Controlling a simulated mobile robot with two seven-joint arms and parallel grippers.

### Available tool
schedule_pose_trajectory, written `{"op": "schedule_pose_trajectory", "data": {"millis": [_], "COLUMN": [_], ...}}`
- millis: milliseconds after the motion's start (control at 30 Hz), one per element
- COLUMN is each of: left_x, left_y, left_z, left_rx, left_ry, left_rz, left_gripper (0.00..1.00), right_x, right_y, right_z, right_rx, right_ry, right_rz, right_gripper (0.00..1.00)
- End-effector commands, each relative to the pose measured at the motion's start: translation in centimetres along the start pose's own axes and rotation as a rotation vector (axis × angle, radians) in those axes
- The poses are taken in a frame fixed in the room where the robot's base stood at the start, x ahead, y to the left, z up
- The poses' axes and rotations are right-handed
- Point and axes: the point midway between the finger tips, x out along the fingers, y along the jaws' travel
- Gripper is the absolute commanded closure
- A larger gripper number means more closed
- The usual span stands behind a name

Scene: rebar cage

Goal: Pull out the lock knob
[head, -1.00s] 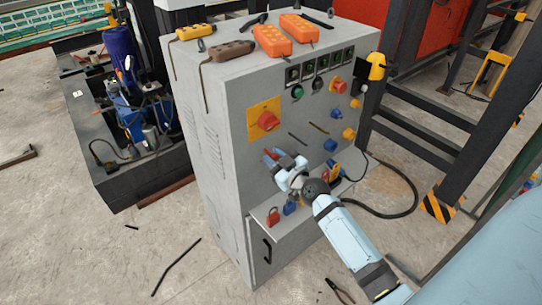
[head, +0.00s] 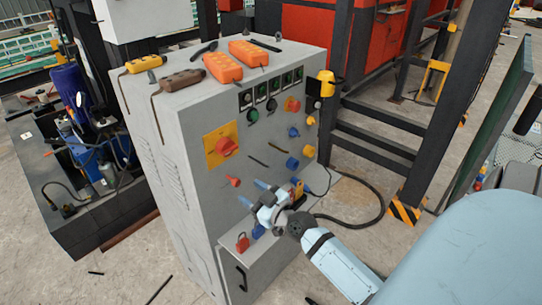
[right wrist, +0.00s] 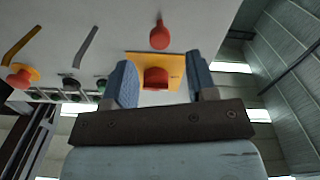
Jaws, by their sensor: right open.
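A red knob (head: 233,181), which looks to be the lock knob, sticks out of the front of the grey cabinet (head: 180,160), below a red rotary switch (head: 226,147) on a yellow plate. In the right wrist view the red knob (right wrist: 159,37) lies beyond the fingertips, between their lines, with the rotary switch (right wrist: 156,77) showing between the fingers. My right gripper (head: 254,192) is open and empty, just right of the knob in the head view and apart from it. My left gripper is not in view.
Red (head: 242,243) and blue (head: 258,231) padlocks are on the cabinet's low shelf, beneath my right gripper. Blue knobs (head: 292,163) stick out farther right. Orange boxes (head: 222,68) lie on top. A black hose (head: 368,222) loops at the right.

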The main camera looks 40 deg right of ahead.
Motion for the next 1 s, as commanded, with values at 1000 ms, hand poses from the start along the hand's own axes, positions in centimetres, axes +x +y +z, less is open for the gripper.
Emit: {"op": "schedule_pose_trajectory", "data": {"millis": [1000], "left_x": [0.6], "left_y": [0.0], "left_z": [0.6], "left_rx": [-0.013], "left_ry": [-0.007], "left_rz": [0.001], "left_gripper": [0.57], "right_x": [-7.8], "right_y": [0.0], "right_z": [0.0], "right_rx": [0.000], "right_ry": [0.000], "right_rz": [0.000], "right_gripper": [0.48]}}
